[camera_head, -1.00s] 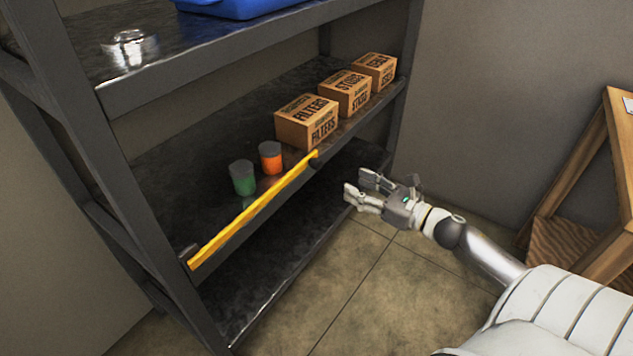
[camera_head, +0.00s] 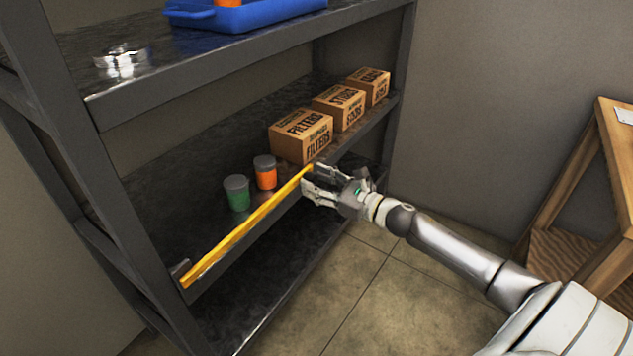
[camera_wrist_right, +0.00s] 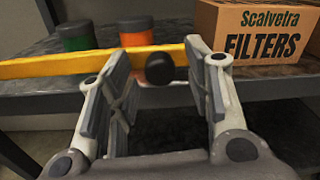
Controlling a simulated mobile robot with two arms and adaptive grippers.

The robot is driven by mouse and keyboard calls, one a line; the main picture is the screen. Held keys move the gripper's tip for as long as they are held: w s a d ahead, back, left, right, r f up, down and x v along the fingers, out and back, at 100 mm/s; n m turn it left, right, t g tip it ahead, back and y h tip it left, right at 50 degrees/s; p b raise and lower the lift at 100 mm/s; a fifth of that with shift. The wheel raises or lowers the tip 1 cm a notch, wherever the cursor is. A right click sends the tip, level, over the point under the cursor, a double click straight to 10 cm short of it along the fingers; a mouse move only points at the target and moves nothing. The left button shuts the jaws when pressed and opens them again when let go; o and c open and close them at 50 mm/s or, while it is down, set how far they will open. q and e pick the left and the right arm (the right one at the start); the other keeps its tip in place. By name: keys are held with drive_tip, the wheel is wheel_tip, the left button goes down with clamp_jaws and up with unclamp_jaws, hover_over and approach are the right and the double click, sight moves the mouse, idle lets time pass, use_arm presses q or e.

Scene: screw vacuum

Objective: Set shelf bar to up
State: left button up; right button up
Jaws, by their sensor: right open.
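The yellow shelf bar (camera_head: 246,228) runs along the front of the middle shelf, from a bracket at the left post to a point near the FILTERS box. In the right wrist view the bar (camera_wrist_right: 60,67) crosses behind the fingers, with a round black knob (camera_wrist_right: 160,68) at its right end showing between them. My right gripper (camera_head: 308,186) is open at the bar's right end; its fingers (camera_wrist_right: 155,95) stand on either side of the knob. I cannot tell whether they touch it. My left gripper is not in view.
Behind the bar stand a green jar (camera_head: 237,193), an orange jar (camera_head: 265,172) and a FILTERS box (camera_head: 301,136), with two more boxes farther back. A blue tray (camera_head: 245,14) sits on the upper shelf. A wooden table (camera_head: 606,150) stands at right.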

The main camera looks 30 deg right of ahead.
drive_tip(key=shift+w+a, duration=0.1)
drive_tip(key=shift+w, duration=0.15)
drive_tip(key=shift+c, duration=0.2)
clamp_jaws()
